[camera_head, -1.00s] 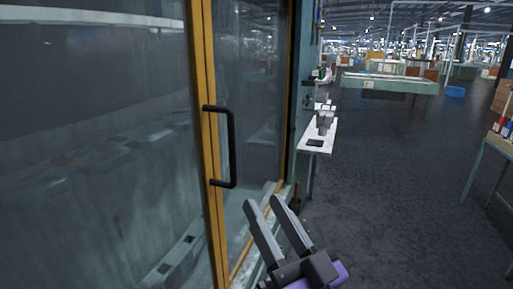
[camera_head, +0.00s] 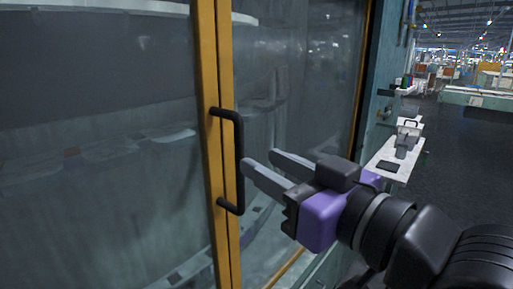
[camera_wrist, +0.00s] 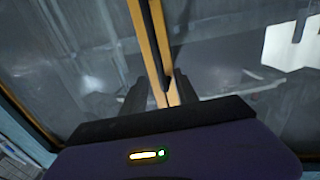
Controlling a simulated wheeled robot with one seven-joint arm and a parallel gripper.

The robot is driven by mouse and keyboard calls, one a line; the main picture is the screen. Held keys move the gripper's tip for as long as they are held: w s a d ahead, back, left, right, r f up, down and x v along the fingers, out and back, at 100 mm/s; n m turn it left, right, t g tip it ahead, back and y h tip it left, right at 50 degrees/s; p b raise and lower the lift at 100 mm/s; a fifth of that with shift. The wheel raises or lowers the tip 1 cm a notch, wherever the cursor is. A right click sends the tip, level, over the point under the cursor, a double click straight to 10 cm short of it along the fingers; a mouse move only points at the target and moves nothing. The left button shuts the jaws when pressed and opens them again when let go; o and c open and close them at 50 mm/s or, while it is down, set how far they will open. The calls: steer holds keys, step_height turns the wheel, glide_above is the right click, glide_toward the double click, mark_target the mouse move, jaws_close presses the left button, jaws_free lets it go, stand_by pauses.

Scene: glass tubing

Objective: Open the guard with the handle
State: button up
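The guard (camera_head: 206,75) is a pair of large glass panels with yellow frames meeting at upright edges. In the wrist view, the dark handle (camera_wrist: 153,45) runs down between the two fingers (camera_wrist: 160,80). I cannot tell whether the fingertips touch the bar. The panels look shut, with the yellow frames side by side.
A teal post (camera_head: 376,125) borders the guard on the right. A white side shelf (camera_head: 398,168) with small equipment stands beyond it. My arm reaches in from the lower right. Open dark floor (camera_head: 470,150) lies farther right.

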mark_target(242, 152)
steer(key=x, duration=0.7)
steer(key=shift+w+a+f+p, duration=0.2)
steer(key=shift+w+f+p, duration=0.1)
steer(key=shift+p, duration=0.1)
jaws_close()
stand_by(1.1)
